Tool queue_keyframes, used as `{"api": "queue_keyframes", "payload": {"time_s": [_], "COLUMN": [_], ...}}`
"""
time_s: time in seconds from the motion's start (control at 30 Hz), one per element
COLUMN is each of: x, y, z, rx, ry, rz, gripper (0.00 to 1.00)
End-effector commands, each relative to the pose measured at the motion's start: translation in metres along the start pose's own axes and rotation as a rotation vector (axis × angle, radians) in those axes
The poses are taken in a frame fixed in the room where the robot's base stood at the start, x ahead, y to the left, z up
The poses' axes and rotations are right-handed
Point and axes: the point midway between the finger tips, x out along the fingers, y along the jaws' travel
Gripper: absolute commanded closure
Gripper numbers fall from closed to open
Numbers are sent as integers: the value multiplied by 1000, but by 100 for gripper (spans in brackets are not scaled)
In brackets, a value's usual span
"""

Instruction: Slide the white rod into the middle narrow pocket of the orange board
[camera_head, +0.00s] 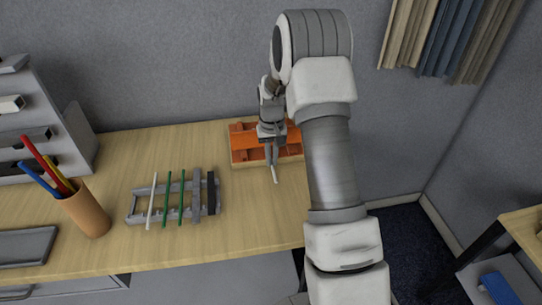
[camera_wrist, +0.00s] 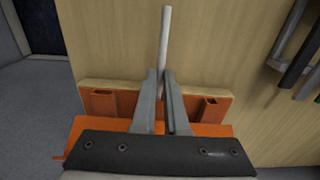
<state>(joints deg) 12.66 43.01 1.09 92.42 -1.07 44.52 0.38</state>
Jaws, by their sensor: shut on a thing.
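My gripper (camera_head: 271,160) reaches over the front of the orange board (camera_head: 240,140), its fingers shut on a white rod (camera_head: 275,176). In the wrist view the fingers (camera_wrist: 165,90) pinch the white rod (camera_wrist: 165,40), and its free end points away from the board over the table. The orange board (camera_wrist: 95,126) lies on a wooden base (camera_wrist: 220,94). One pocket (camera_wrist: 103,100) shows left of the fingers and another (camera_wrist: 211,106) right of them. The board's middle is hidden by the gripper, so I cannot tell where the rod's other end is.
A grey rack (camera_head: 136,217) left of the board holds another white rod (camera_head: 151,205), two green rods (camera_head: 168,200), a grey bar and a black bar (camera_head: 211,192). A pen cup (camera_head: 85,210) and a grey tray (camera_head: 28,248) stand further left. Table between rack and board is clear.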

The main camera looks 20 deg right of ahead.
Motion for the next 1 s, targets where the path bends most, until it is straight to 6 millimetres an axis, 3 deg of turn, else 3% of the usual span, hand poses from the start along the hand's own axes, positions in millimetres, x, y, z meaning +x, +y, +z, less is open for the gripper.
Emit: {"api": "queue_keyframes", "payload": {"time_s": [1.0], "x": [0], "y": [0], "z": [42], "rx": [0], "ry": [-1], "rz": [0], "gripper": [100]}}
